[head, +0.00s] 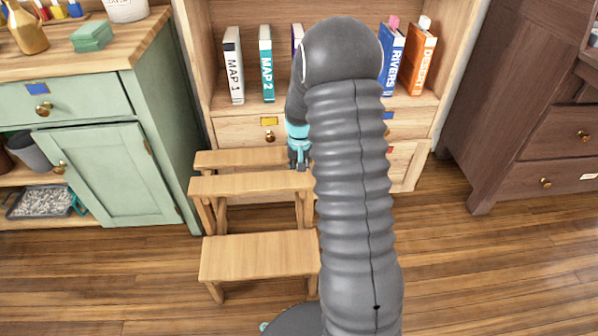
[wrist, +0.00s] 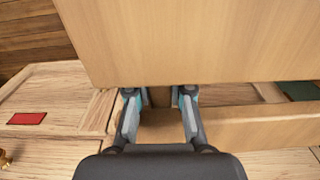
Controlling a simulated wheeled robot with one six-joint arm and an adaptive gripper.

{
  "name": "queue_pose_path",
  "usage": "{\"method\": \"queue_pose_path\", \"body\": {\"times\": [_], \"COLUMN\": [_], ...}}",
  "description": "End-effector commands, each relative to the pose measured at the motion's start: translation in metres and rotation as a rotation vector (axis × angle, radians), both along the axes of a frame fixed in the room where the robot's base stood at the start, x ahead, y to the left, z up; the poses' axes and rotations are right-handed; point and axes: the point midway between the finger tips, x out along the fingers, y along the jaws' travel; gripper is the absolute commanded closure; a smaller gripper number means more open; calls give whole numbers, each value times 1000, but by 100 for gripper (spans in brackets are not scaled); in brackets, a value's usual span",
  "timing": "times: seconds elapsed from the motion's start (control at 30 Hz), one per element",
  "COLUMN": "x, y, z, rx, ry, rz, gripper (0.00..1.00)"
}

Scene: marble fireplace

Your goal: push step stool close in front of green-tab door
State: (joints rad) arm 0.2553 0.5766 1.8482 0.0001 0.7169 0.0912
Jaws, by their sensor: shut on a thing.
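The step stool (head: 258,255) is pale wood with stepped treads. It stands upright on the floor, its tallest end against or very near the lower front of the bookcase (head: 240,130); I cannot tell if they touch. My gripper (head: 299,160) is at the stool's right side, near its upper treads. In the wrist view, my gripper (wrist: 160,97) is shut on a narrow wooden part of the stool, beside a broad tread (wrist: 200,40). A green tab (wrist: 298,90) shows at the right there, partly covered by the stool. The green-tab door is mostly hidden behind the stool.
A red tab (wrist: 28,118) marks another low door. A green cabinet (head: 120,175) stands close left of the stool, its door ajar. A dark dresser (head: 520,130) stands at the right. Wooden floor (head: 480,270) is clear at the right front. My arm covers the middle.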

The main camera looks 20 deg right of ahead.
Motion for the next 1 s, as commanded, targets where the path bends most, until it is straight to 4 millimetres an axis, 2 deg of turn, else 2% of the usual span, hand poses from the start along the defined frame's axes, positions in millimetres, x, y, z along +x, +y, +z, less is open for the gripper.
{"method": "queue_pose_path", "body": {"times": [0.07, 0.1, 0.2, 0.5, 0.63, 0.77, 1.0], "x": [1, 1, 1, 1, 1, 1, 1], "y": [-1, -1, -1, 1, 1, 1, 0], "z": [1, 1, 1, 1, 9, 29, 77], "rx": [-2, -1, -1, 0, -1, -1, -2], "ry": [-5, -4, -3, -1, -2, -4, -6], "rz": [-4, -4, -2, 2, 2, 1, 0], "gripper": [100, 75, 51, 51, 51, 51, 51]}}
